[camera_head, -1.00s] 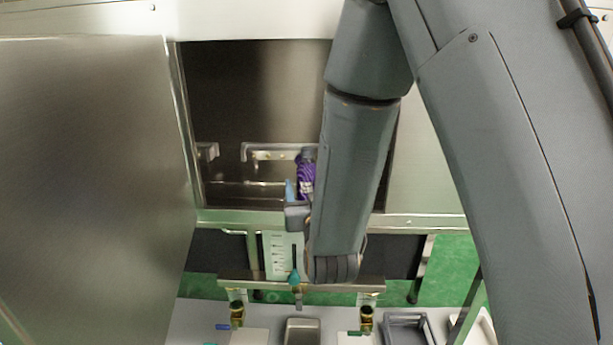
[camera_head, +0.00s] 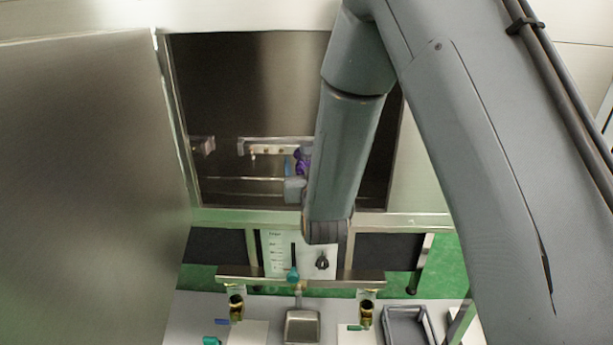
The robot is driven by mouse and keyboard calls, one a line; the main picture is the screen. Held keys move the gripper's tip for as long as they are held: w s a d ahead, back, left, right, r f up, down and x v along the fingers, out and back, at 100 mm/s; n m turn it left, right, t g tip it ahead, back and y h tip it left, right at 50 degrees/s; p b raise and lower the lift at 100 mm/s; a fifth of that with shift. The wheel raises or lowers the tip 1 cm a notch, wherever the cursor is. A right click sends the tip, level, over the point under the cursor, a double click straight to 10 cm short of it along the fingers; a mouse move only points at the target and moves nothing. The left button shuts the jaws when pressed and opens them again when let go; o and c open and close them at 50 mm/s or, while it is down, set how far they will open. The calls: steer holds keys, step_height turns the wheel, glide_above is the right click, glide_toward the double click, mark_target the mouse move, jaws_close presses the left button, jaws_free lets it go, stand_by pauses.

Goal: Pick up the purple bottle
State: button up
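The purple bottle (camera_head: 303,160) shows as a small purple patch inside the open steel chamber, left of my arm's forearm. Most of it is hidden behind my arm and wrist. My gripper (camera_head: 290,170) reaches into the chamber beside the bottle. Only a grey block of the wrist and a thin blue strip show next to the purple. The fingertips are hidden, so I cannot tell whether they touch or hold the bottle.
The steel chamber (camera_head: 230,80) stands open, with a large steel door (camera_head: 85,190) swung out on the left. A metal bar (camera_head: 265,145) crosses inside it. Below are a control panel with a teal lever (camera_head: 293,274), two brass fittings and a grey tray (camera_head: 408,328).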

steer(key=shift+w+a, duration=0.1)
steer(key=shift+w, duration=0.5)
steer(key=c, duration=1.3)
steer(key=shift+c, duration=0.2)
steer(key=shift+r, duration=0.15)
